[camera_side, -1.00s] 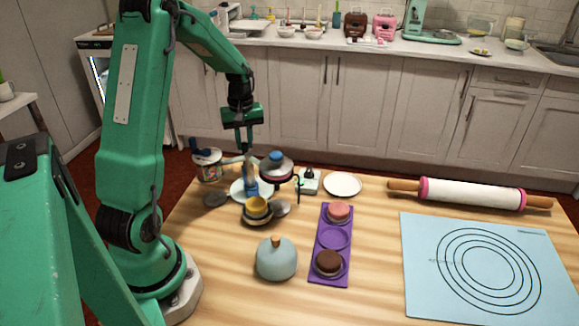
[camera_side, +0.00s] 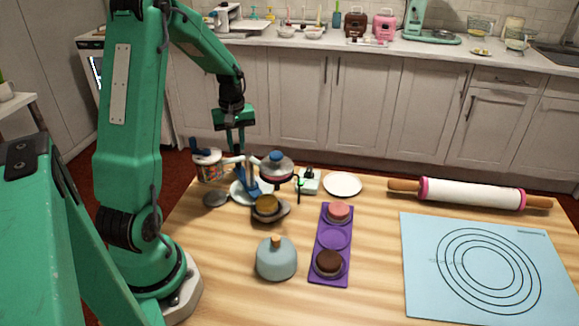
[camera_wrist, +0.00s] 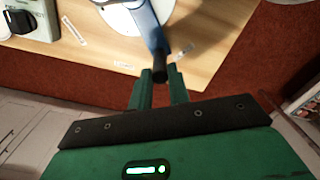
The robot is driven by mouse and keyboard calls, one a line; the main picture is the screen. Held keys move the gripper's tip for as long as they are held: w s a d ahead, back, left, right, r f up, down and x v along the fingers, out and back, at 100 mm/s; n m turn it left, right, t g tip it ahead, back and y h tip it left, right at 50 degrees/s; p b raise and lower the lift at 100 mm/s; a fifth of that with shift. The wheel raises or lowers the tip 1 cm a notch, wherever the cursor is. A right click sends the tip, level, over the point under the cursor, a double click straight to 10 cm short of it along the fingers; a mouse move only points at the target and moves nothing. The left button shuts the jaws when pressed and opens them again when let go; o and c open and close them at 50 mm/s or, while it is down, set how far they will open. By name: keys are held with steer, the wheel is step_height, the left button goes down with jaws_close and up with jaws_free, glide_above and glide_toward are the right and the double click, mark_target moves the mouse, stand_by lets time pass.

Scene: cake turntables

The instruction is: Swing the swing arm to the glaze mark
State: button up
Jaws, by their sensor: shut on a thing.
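The swing arm (camera_side: 253,187) is a blue bar on a round white base at the back left of the table. My gripper (camera_side: 240,158) reaches down from above behind the base. In the wrist view, the swing arm's blue bar (camera_wrist: 147,25) ends in a black tip between the fingers of my gripper (camera_wrist: 161,78), which is shut on it. Small white labels lie around the base, one (camera_wrist: 123,65) left of the bar; their writing is too small to read.
A blue-grey dome (camera_side: 277,261) and a purple tray (camera_side: 324,269) with cakes stand nearer.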

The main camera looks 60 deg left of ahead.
steer(key=shift+s+d, duration=0.1)
steer(key=shift+s, duration=1.4)
steer(key=o, duration=0.8)
steer(key=shift+r, duration=0.15)
steer(key=shift+r, duration=3.35)
